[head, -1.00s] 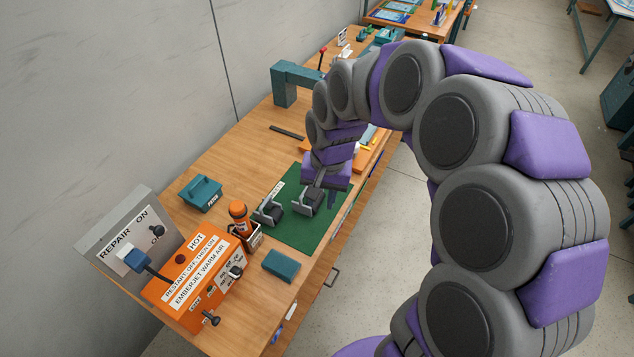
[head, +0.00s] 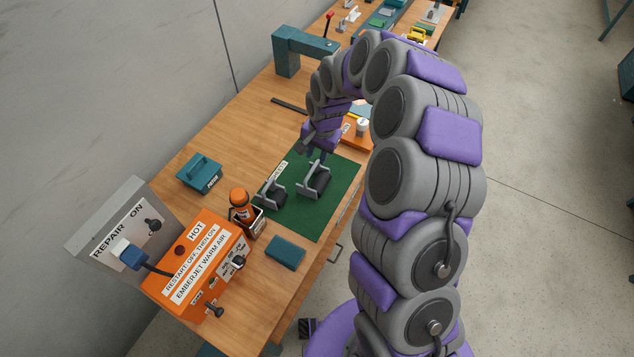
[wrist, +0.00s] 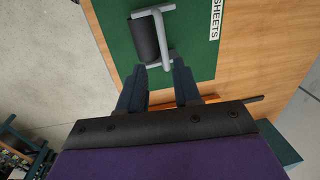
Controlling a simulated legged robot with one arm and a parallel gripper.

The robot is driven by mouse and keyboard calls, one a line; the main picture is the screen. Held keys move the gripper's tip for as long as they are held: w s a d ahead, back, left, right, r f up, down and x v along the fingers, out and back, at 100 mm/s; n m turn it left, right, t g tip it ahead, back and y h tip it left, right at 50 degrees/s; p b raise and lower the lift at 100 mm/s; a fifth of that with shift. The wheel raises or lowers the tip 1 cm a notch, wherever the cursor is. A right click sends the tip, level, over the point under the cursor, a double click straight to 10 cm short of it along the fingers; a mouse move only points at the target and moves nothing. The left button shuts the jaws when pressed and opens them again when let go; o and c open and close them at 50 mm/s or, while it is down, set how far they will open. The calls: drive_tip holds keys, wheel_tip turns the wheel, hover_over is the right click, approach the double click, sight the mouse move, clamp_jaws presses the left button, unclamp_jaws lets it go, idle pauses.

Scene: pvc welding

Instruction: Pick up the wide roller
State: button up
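Two black rollers with grey metal frames lie on the green mat (head: 333,203). The right one (head: 316,181) looks like the wider of the two; the narrower roller (head: 271,194) is to its left. In the wrist view one roller (wrist: 146,38), seemingly the wider one, lies ahead of my gripper (wrist: 158,66). Its grey frame comes down close to the gap between the fingertips. The fingers are apart and hold nothing. I cannot tell whether they touch the frame.
An orange bottle in a holder (head: 243,212) stands left of the mat, beside the orange warm-air unit (head: 199,265). A teal block (head: 285,252) lies in front of the mat. A teal box (head: 200,172) and a teal arch-shaped fixture (head: 300,48) stand farther back.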

sight(312, 169)
wheel_tip(312, 169, down, 5)
drive_tip(key=shift+w+a+r+b, duration=0.15)
drive_tip(key=shift+r+b, duration=0.05)
drive_tip(key=shift+b, duration=0.15)
drive_tip(key=shift+w+a+f+b, duration=0.2)
drive_tip(key=shift+f+b, duration=0.05)
drive_tip(key=shift+f, duration=0.6)
drive_tip(key=shift+w+a+f+b, duration=0.15)
drive_tip(key=shift+f+b, duration=0.1)
drive_tip(key=shift+f, duration=0.65)
drive_tip(key=shift+w+a+f+b, duration=0.2)
drive_tip(key=shift+f+b, duration=0.05)
drive_tip(key=shift+f, duration=0.6)
clamp_jaws()
